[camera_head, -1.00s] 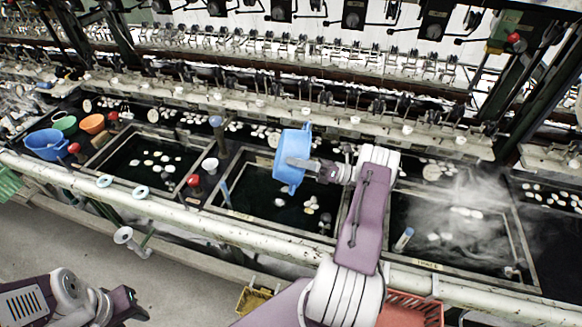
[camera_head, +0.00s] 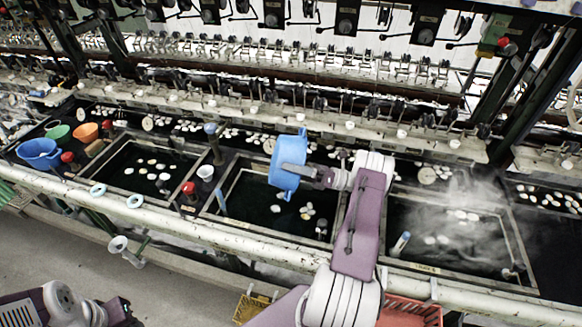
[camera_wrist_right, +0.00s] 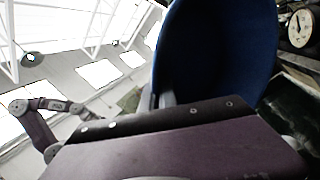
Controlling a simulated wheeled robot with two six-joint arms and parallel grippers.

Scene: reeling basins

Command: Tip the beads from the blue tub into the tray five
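The blue tub (camera_head: 288,158) is held in the air over the middle basin (camera_head: 262,212), tipped on its side. My right gripper (camera_head: 300,170) is shut on its wall. The tub also fills the upper middle of the right wrist view (camera_wrist_right: 220,45), showing its dark blue side. The inside of the tub and any beads are hidden from both views. Pale oval pieces (camera_head: 307,211) float in the dark water below the tub. My left gripper (camera_head: 122,312) is at the bottom left edge, partly cut off, away from the basins. I cannot read which basin is tray five.
A second, darker blue tub (camera_head: 40,152), a green bowl (camera_head: 58,132) and an orange bowl (camera_head: 87,131) stand at the left. Steam rises over the right basin (camera_head: 455,235). A pale pipe (camera_head: 240,240) runs along the front. Reeling machinery stands behind.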

